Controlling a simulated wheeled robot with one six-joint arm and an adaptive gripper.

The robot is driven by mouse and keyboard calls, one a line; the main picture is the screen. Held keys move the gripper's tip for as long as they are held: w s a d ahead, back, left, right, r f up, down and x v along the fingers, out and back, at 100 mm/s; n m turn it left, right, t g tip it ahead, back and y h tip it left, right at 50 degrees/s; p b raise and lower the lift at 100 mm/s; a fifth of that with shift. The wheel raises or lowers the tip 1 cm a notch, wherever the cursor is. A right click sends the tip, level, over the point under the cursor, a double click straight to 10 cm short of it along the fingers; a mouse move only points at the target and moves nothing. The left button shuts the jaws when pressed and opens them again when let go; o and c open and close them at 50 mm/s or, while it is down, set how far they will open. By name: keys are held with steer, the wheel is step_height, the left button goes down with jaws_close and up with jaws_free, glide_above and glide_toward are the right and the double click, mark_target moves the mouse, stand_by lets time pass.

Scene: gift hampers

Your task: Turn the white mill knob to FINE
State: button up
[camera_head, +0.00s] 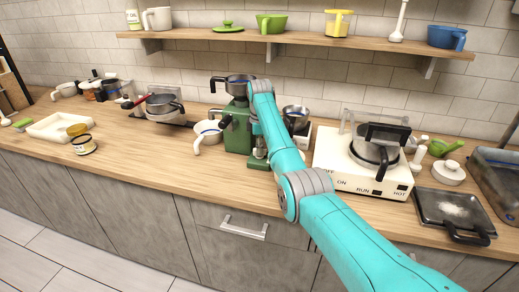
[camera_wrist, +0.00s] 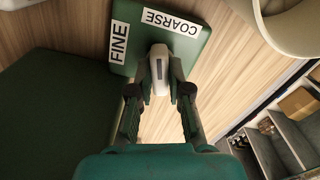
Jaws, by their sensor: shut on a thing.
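The green mill (camera_head: 237,131) stands on the wooden counter in the head view, with a dark pan-like hopper on top. In the wrist view its green base plate (camera_wrist: 197,52) carries a FINE label (camera_wrist: 119,42) at left and a COARSE label (camera_wrist: 171,22) at upper right. The white mill knob (camera_wrist: 159,72) sits between my gripper's fingers, its far end toward the gap between the labels, close under COARSE. My gripper (camera_wrist: 160,90) is shut on the knob, one finger on each side. In the head view my arm hides the knob.
A white pot (camera_head: 207,133) stands just left of the mill. A metal cup (camera_head: 296,119) and a white stove (camera_head: 345,170) with a pan stand to the right. A shelf (camera_head: 300,38) with kitchenware runs above. Some bare counter lies in front of the mill.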

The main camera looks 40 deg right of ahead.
stand_by(0.3)
steer(key=shift+n, duration=2.1)
steer(key=n, duration=0.3)
steer(key=shift+n, duration=0.5)
steer(key=n, duration=0.4)
